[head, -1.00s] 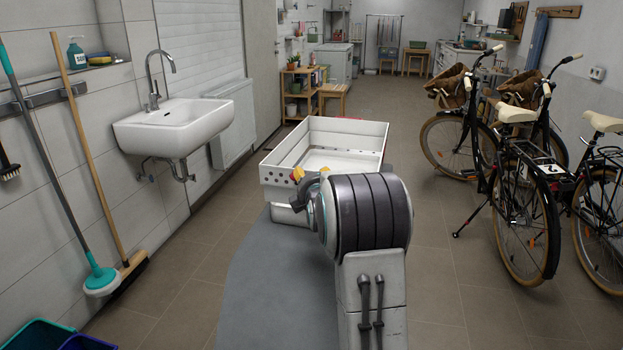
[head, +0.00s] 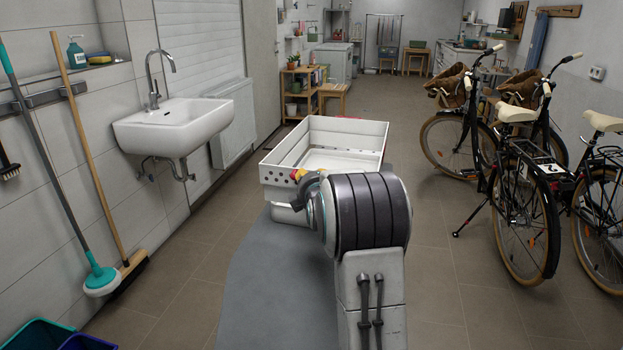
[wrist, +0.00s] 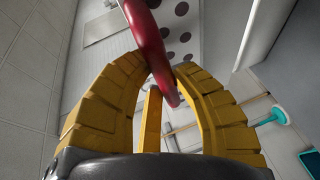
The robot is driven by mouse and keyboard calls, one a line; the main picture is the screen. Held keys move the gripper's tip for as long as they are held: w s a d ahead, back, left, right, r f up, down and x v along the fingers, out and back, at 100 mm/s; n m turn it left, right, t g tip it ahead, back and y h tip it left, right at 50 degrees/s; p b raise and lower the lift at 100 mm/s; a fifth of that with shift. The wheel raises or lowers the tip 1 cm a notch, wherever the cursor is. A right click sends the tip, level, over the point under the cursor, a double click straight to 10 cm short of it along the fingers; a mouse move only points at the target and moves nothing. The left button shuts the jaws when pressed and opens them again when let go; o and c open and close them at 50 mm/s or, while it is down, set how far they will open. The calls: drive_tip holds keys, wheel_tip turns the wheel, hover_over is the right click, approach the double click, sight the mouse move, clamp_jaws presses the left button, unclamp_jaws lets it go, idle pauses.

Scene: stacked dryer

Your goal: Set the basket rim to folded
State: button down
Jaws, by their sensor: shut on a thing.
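The white basket (head: 325,132) is an open box with dark round holes in its near side. It stands ahead of my arm in the head view. A little red shows at its right edge. My gripper (wrist: 164,67) has yellow fingers, shut on a curved red bar (wrist: 148,35) in the wrist view. The bar looks like part of the basket rim, but its full run is not shown. A pale panel with dark holes (wrist: 180,35) lies behind it. In the head view my arm hides most of the gripper and the basket's near right corner.
A white sink (head: 175,125) hangs on the left wall, with a mop and broom (head: 85,150) beside it. Bicycles (head: 515,170) stand at the right. Open tiled floor lies between the basket and the bicycles. A bench and shelf (head: 300,90) stand behind.

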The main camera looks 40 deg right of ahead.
wheel_tip(320, 180, down, 12)
drive_tip(key=b, duration=1.2)
drive_tip(key=shift+r, duration=0.15)
drive_tip(key=c, duration=1)
unclamp_jaws()
drive_tip(key=shift+s+a+r, duration=0.2)
drive_tip(key=shift+s+a, duration=0.1)
drive_tip(key=shift+s, duration=0.2)
drive_tip(key=v, duration=1)
drive_tip(key=shift+s+a, duration=0.2)
drive_tip(key=shift+s, duration=0.15)
